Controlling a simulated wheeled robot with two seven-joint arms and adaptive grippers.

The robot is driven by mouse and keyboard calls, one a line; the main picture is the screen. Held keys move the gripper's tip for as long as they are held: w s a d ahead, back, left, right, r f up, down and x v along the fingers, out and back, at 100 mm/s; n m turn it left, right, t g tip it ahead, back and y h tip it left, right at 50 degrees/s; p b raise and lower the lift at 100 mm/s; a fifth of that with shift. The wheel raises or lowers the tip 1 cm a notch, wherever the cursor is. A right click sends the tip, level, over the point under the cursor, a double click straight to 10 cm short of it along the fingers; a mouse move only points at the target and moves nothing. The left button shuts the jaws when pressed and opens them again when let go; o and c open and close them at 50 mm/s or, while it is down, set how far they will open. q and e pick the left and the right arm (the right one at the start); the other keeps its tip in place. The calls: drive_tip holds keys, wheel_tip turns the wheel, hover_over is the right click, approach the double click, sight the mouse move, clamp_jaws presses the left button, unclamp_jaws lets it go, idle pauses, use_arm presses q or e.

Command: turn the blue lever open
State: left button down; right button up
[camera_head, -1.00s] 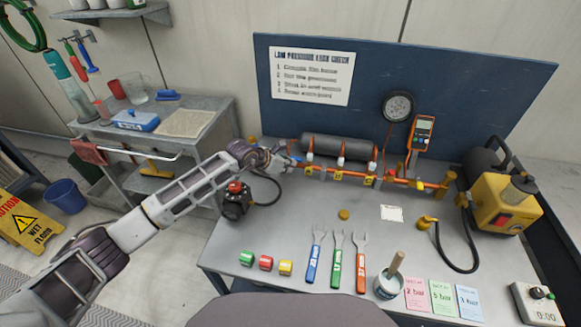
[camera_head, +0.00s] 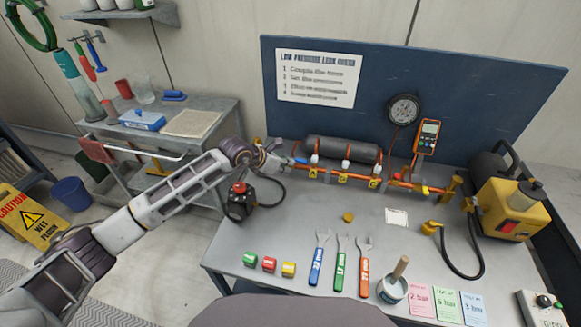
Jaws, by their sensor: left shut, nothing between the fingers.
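The blue lever (camera_head: 300,161) is a small blue bar at the left end of the orange pipe (camera_head: 400,183), in front of the dark cylinder on the bench. My left gripper (camera_head: 287,158) is shut and empty. Its fingertips are right beside the lever's left end. I cannot tell whether they touch it. The lever is small in this view, so its exact angle is hard to read. My right gripper is not in view.
A black device with a red top (camera_head: 239,199) stands below my left forearm. Wrenches (camera_head: 318,258), coloured blocks (camera_head: 269,264) and a cup (camera_head: 392,287) lie nearer the front. A yellow pump (camera_head: 510,207) is at the right. The bench middle is mostly clear.

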use_arm(q)
drive_tip(key=v, duration=0.7)
drive_tip(key=shift+s+a+r, duration=0.2)
idle(0.6)
